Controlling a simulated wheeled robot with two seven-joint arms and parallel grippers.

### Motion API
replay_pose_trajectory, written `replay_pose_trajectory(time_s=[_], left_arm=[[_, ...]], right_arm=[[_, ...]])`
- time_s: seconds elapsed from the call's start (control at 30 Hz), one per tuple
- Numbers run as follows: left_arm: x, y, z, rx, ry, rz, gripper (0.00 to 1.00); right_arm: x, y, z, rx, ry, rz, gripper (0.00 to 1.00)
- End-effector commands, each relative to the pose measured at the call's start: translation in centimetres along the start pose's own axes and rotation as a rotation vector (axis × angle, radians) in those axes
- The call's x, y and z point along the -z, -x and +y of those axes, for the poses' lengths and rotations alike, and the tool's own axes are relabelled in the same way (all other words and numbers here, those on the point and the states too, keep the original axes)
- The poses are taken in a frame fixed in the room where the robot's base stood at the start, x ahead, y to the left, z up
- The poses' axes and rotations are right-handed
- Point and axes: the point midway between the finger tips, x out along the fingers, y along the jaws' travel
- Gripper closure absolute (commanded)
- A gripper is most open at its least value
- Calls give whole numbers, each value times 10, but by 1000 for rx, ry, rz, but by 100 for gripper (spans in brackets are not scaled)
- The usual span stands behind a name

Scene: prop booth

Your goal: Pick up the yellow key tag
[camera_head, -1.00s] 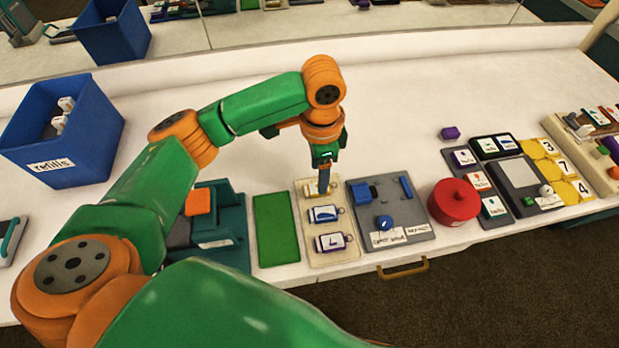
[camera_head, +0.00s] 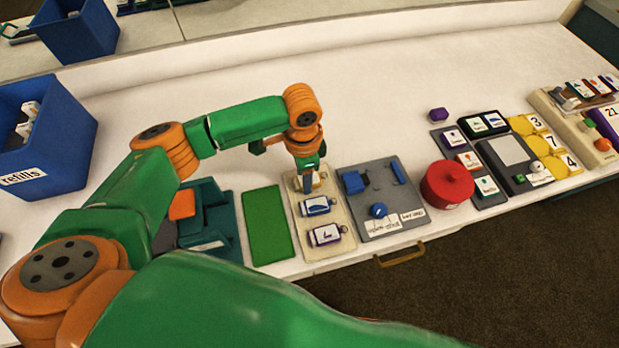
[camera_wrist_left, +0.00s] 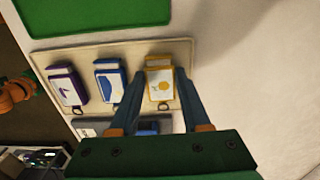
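The yellow key tag (camera_wrist_left: 160,84) lies at one end of a cream tray (camera_wrist_left: 128,50), beside a blue tag (camera_wrist_left: 110,85) and a purple tag (camera_wrist_left: 67,88). In the head view the yellow tag (camera_head: 318,181) is partly hidden by my left gripper (camera_head: 308,188). In the left wrist view my left gripper (camera_wrist_left: 160,73) is open, with one finger on each side of the yellow tag. I cannot tell whether the fingers touch it. My right gripper is not in view.
A green mat (camera_head: 267,225) lies left of the tray, and a grey board with blue pieces (camera_head: 400,215) lies close on its right. A red round pot (camera_head: 447,185) stands farther right. The counter behind the tray is clear.

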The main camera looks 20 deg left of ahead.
Motion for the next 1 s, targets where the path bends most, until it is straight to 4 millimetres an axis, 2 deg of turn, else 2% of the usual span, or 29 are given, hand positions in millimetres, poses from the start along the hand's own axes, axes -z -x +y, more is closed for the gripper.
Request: replay_pose_trajectory(time_s=[0.03,0.07,0.1,0.37,0.47,0.57,0.8,1.0], left_arm=[[0,0,0,0,0,0,89],[0,0,0,0,0,0,97],[0,0,0,0,0,0,100],[0,2,0,0,0,1,100],[1,11,0,0,-1,3,100],[1,28,-1,1,0,4,100],[-43,93,25,5,-1,3,100],[-93,118,55,3,2,0,100]], right_arm=[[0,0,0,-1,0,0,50],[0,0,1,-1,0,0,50],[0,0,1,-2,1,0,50],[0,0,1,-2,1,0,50],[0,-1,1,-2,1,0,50],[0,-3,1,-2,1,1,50],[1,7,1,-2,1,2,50],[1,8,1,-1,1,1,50]])
